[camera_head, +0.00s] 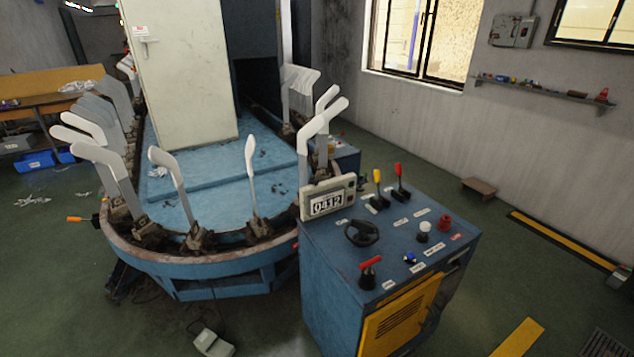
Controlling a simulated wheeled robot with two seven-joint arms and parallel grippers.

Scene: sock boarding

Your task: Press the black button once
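The blue control console (325,290) stands at the right of the boarding machine in the head view. Its top carries a black ring-shaped handle or knob (362,233), a red-handled switch (369,270), a small blue button (410,258), a white knob (424,230) and a red button (445,223). A yellow-topped lever (377,182) and a red-topped lever (398,178) stand at its back. I cannot clearly make out a separate black button. Neither of my grippers is in view.
The oval machine (200,262) carries several upright white sock forms (252,170) around its rim. A foot pedal (212,343) lies on the floor in front. A small wooden stool (479,186) stands by the right wall. The green floor right of the console is mostly clear.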

